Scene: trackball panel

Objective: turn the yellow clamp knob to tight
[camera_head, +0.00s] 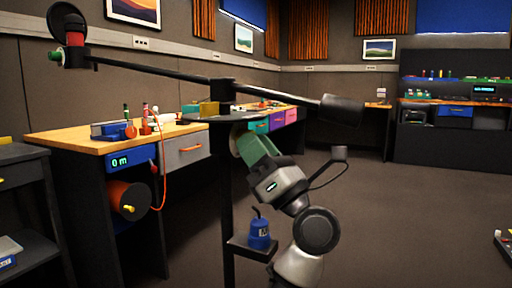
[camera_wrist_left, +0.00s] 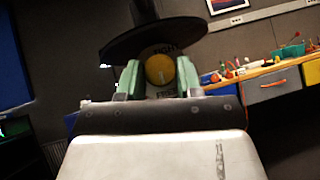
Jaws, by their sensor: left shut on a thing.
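The yellow clamp knob (camera_wrist_left: 159,70) shows in the left wrist view as a round face on a pale dial under a wide dark disc. Lettering above it appears to read TIGHT, and lettering below appears to read FREE, partly covered. A short pale mark stands near upright on the knob; which word it points to I cannot tell. My left gripper (camera_wrist_left: 160,78) has its green fingers on both sides of the knob, shut on it. In the head view my left gripper (camera_head: 247,148) is at the post under the round plate, and its fingers hide the knob.
A blue weight (camera_head: 259,234) sits on a low shelf beside my arm. A wooden workbench (camera_head: 75,142) stands left.

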